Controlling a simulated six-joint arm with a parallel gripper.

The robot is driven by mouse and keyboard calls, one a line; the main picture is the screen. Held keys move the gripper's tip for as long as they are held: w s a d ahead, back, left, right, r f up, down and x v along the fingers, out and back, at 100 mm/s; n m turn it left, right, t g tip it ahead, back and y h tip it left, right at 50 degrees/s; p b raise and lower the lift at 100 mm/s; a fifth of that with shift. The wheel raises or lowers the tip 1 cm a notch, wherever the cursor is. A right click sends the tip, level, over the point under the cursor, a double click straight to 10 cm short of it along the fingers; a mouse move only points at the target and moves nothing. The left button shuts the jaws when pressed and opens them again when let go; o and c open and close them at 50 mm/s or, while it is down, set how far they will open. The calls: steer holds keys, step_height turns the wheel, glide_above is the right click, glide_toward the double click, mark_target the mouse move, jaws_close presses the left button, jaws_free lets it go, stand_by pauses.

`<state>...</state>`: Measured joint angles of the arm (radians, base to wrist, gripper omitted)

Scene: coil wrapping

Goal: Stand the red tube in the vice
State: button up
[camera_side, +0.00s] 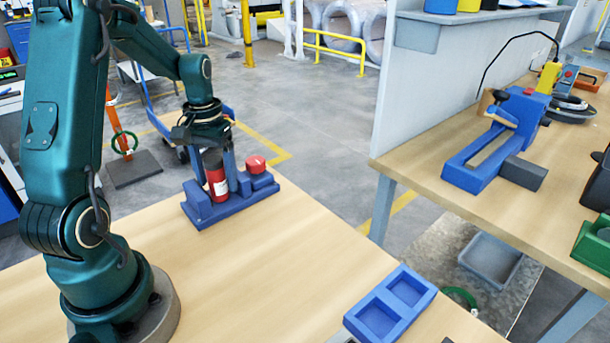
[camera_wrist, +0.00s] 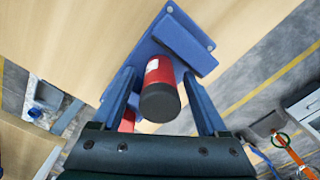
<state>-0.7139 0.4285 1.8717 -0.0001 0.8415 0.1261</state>
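The red tube (camera_side: 217,183), with dark ends and a white label, stands nearly upright in the blue vice (camera_side: 246,203), beside its jaw blocks. In the wrist view the tube (camera_wrist: 158,72) shows its dark top end toward me, with the vice (camera_wrist: 183,43) behind it. My gripper (camera_side: 216,172) is above the vice, pointing down, with its blue fingers on either side of the tube. In the wrist view small gaps show between the fingers of my gripper (camera_wrist: 158,74) and the tube, so it looks open. The tube's lower end is partly hidden by the vice.
A red knob (camera_side: 256,164) sits on the vice's right end, close to my gripper. A blue two-pocket tray (camera_side: 391,304) lies at the table's front right. The wooden table (camera_side: 270,265) between is clear. A second bench (camera_side: 420,170) with a blue fixture stands to the right.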

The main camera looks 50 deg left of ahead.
step_height(320, 180, up, 12)
steer(key=shift+f, duration=0.25)
steer(key=shift+d+r, duration=0.2)
steer(key=shift+r, duration=0.25)
steer(key=s+d+m+t, duration=0.2)
steer(key=s+d+m, duration=0.1)
steer(key=d, duration=0.6)
steer(key=s+d+f+m+t, duration=0.1)
steer(key=s+d+m+t, duration=0.2)
steer(key=d, duration=0.6)
steer(key=shift+s+d+f+m+t, duration=0.15)
steer(key=shift+s+d+m+t, duration=0.2)
steer(key=shift+s, duration=0.45)
